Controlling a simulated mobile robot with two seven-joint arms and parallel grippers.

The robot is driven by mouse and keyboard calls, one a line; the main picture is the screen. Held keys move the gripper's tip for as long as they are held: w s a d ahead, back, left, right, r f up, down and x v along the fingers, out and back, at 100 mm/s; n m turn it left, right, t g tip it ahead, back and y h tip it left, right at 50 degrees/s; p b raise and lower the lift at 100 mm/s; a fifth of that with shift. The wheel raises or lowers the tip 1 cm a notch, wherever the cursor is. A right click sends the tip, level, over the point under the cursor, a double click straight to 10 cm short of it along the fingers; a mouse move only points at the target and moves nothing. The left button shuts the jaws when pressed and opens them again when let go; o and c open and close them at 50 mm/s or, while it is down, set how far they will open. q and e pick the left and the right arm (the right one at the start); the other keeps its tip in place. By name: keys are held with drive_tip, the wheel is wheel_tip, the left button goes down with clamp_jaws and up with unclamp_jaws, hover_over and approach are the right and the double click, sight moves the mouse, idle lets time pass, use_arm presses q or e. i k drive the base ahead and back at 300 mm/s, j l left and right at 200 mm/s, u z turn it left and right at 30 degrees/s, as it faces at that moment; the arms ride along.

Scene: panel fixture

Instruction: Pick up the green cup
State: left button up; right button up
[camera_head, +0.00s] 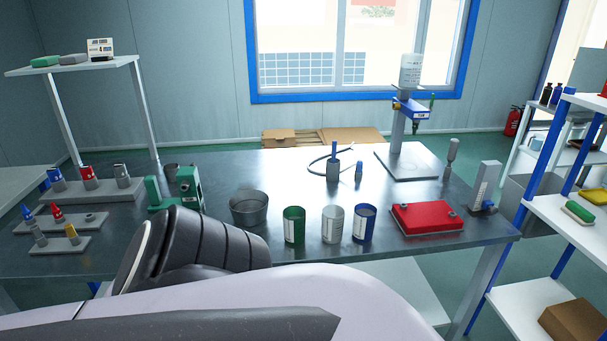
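The green cup (294,226) stands upright on the dark metal table (285,172), near its front edge. It has a pale label on its left side, and its open top faces up. It is the leftmost of a row of three cups, beside a white cup (332,224) and a blue cup (364,223). Neither of my grippers shows in the head view. A large part of my own arm fills the bottom and lower left of the picture and hides part of the table's front edge. No gripper is seen at the green cup.
A metal bowl (248,208) stands just left of the green cup. A red case (427,217) lies right of the blue cup. A green device (188,187) and racks of small bottles (92,190) are at the left. A dispenser stand (398,130) is behind. The table's middle is mostly clear.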

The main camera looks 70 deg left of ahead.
sight(295, 226)
drive_tip(key=u, duration=2.15)
